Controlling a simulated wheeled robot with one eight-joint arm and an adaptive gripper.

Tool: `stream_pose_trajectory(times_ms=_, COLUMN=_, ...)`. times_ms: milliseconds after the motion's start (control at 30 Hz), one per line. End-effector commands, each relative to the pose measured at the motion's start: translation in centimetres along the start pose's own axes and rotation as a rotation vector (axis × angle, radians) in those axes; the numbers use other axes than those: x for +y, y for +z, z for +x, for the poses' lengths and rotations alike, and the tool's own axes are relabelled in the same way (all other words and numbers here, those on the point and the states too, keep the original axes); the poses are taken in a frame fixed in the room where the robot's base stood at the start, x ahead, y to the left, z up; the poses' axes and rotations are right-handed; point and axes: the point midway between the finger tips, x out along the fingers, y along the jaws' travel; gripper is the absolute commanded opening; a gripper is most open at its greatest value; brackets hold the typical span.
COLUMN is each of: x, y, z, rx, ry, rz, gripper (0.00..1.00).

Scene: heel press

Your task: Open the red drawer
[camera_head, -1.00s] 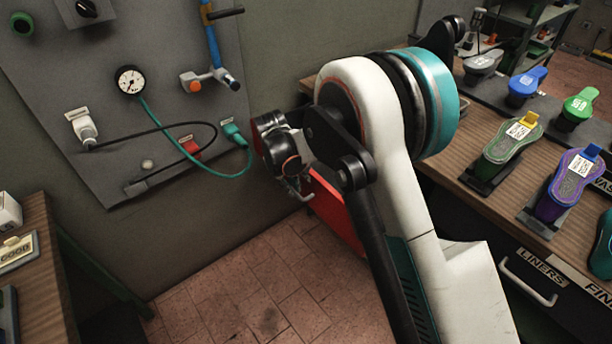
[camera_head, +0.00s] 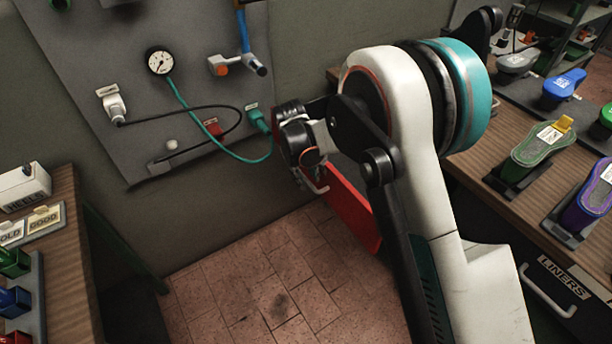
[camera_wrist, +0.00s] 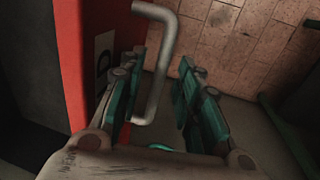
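The red drawer (camera_head: 350,208) shows in the head view below the wall panel, partly hidden behind my arm. The fingers are apart, with the handle close to the left finger and a gap to the right one. I cannot tell whether the left finger touches it. How far out the drawer stands is unclear.
A bench with shoe-shaped pieces (camera_head: 537,150) stands at the right, with a drawer labelled LINERS (camera_head: 548,292) below. Another bench (camera_head: 75,240) is at the left. A wall panel (camera_head: 95,90) with gauge and cables hangs behind. The tiled floor (camera_head: 270,285) between is clear.

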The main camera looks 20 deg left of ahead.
Motion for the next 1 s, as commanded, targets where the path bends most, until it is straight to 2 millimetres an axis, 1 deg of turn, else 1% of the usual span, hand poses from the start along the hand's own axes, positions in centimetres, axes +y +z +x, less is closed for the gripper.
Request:
stream_pose_trajectory(times_ms=67, x=0.0, y=0.0, z=-0.3, rx=0.0, ry=0.0, rz=0.0, gripper=0.31)
stream_pose_trajectory(times_ms=167, x=0.0, y=0.0, z=-1.3, rx=0.0, ry=0.0, rz=-0.001, gripper=0.31)
stream_pose_trajectory(times_ms=267, x=0.0, y=0.0, z=-3.0, rx=0.0, ry=0.0, rz=-0.001, gripper=0.31)
stream_pose_trajectory(times_ms=500, x=0.0, y=0.0, z=-7.9, rx=0.0, ry=0.0, rz=0.0, gripper=0.31)
stream_pose_trajectory(times_ms=633, x=0.0, y=0.0, z=-10.0, rx=0.0, ry=0.0, rz=0.0, gripper=0.31)
stream_pose_trajectory(times_ms=800, x=0.0, y=0.0, z=-11.6, rx=0.0, ry=0.0, rz=0.0, gripper=0.31)
stream_pose_trajectory(times_ms=1000, x=0.0, y=0.0, z=-12.0, rx=0.0, ry=0.0, rz=0.0, gripper=0.31)
